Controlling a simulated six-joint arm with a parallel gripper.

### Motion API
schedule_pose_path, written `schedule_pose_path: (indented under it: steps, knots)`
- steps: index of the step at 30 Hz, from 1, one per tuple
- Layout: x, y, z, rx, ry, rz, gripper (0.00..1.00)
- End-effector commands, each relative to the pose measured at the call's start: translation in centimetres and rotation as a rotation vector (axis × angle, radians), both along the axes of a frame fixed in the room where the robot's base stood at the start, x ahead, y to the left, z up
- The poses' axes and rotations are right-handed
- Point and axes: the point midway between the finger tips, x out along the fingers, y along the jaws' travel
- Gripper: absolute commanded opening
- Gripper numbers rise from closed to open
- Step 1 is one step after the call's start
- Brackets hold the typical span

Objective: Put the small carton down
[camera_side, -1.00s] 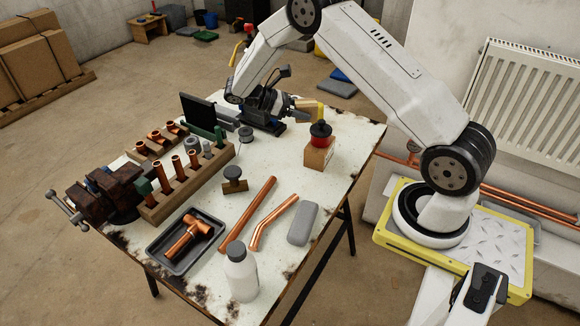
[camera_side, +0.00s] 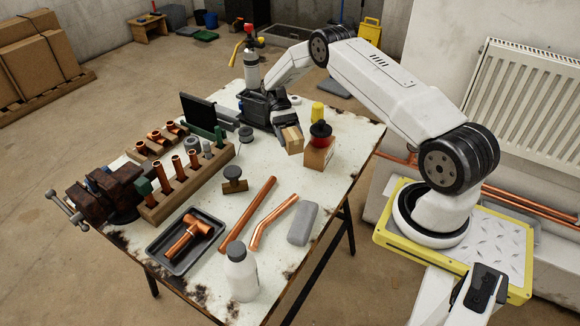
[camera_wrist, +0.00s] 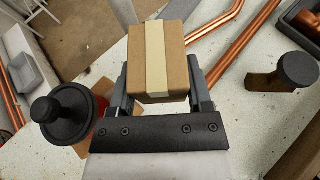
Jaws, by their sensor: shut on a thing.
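The small carton (camera_side: 292,139) is a brown box with a pale tape strip. My gripper (camera_side: 281,128) is shut on it, low over the far part of the workbench in the side view. In the wrist view the carton (camera_wrist: 160,65) sits between the two fingers of my gripper (camera_wrist: 160,85), its taped face towards the camera. I cannot tell whether its underside touches the bench top.
A wooden block with a red and black item (camera_side: 319,152) stands close to the carton's right. A dark-topped stamp-like tool (camera_side: 233,180) and copper pipes (camera_side: 252,213) lie nearer the camera. A wooden rack (camera_side: 183,188) holds fittings at left. White bench surface (camera_side: 268,165) is bare between them.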

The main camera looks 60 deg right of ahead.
Motion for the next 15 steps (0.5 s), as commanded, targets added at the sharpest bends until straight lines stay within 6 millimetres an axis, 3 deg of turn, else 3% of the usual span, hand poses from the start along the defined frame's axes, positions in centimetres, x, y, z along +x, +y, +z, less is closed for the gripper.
schedule_pose_path:
  steps: [15]
  knots:
    - [4.7,0.1,-1.3,0.000,0.001,-0.690,0.03]
